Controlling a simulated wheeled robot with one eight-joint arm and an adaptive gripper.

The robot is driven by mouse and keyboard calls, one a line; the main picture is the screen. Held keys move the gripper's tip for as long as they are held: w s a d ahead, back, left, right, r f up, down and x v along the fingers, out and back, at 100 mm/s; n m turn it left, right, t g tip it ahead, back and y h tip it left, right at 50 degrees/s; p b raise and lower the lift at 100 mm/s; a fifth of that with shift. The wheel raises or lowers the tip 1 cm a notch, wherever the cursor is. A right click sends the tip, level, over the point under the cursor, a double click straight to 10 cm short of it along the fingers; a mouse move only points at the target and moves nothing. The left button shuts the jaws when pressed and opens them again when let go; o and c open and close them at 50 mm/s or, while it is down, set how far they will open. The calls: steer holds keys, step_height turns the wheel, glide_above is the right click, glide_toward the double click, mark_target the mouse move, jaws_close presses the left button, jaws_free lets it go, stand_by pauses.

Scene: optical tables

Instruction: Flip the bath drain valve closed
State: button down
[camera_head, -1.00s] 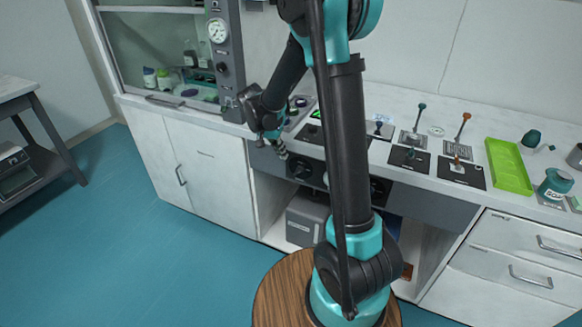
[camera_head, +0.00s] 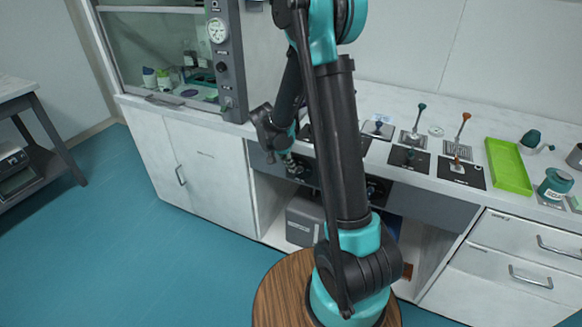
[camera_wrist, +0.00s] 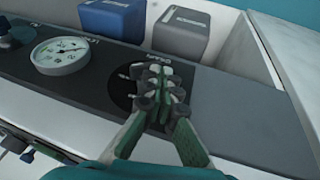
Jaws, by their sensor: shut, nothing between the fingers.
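A dark front panel (camera_wrist: 212,100) under the counter carries a round black plate (camera_wrist: 122,90) with small white lettering I cannot read, in the wrist view. I take this as the drain valve's place. My gripper (camera_wrist: 160,80) is shut and empty, with its fingertips in front of the plate's right part. The fingers hide any lever there, and I cannot tell if they touch it. In the head view my gripper (camera_head: 291,163) is at the left part of the same panel, low beside the counter edge.
A white-faced gauge (camera_wrist: 60,55) sits on the panel, with a dark knob (camera_wrist: 12,35) beyond it. A grey box (camera_wrist: 181,33) and a blue box (camera_wrist: 112,18) stand in the open bay below. Levers, a green tray (camera_head: 509,166) and a teal jar (camera_head: 556,184) stand on the counter.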

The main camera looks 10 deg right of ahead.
steer(key=shift+f, duration=0.45)
stand_by(0.5)
steer(key=shift+r, duration=0.85)
